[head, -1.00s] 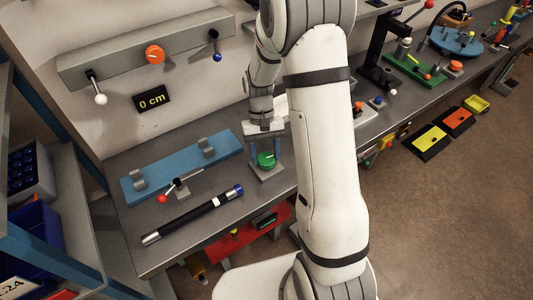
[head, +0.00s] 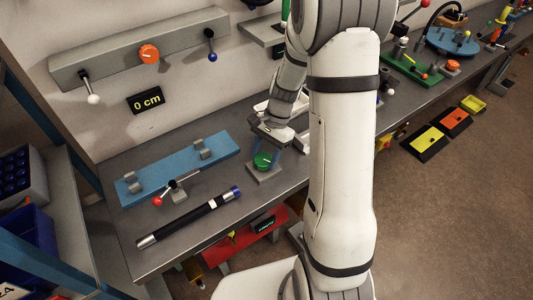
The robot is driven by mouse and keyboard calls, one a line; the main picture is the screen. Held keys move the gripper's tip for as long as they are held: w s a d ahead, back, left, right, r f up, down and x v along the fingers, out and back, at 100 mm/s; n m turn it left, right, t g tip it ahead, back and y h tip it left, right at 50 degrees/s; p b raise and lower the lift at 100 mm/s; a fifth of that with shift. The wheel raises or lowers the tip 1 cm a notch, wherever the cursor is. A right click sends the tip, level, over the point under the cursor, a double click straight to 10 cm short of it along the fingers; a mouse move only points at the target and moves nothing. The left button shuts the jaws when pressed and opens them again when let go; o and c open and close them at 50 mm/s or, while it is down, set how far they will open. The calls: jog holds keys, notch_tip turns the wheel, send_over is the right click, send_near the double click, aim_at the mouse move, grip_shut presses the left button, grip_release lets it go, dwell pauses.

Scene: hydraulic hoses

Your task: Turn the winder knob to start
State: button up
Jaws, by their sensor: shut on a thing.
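A green round knob (head: 263,161) sits on a small grey base near the front edge of the workbench. I take it to be the winder knob. My gripper (head: 265,153) comes down on it from above, tilted, with a finger on each side, shut on the knob. The fingers and wrist cover part of the knob's far side. A black display (head: 150,98) on the wall reads "0 cm".
A black hose (head: 190,217) with a blue end lies on the bench, left of the knob. Behind it are a red-tipped lever (head: 158,201) and a blue rack (head: 170,173). A wall rail carries an orange knob (head: 149,54).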

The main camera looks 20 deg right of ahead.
jog(key=m+t, duration=0.1)
jog(key=m, duration=0.1)
jog(key=m+t, duration=0.1)
jog(key=m, duration=0.2)
jog(key=shift+d+r+y, duration=0.1)
jog(key=shift+y, duration=0.3)
dwell(0.4)
jog(key=o, duration=0.9)
jog(key=shift+o, duration=0.4)
jog(key=v, duration=0.7)
jog(key=shift+r, duration=0.3)
jog(key=shift+d, duration=0.15)
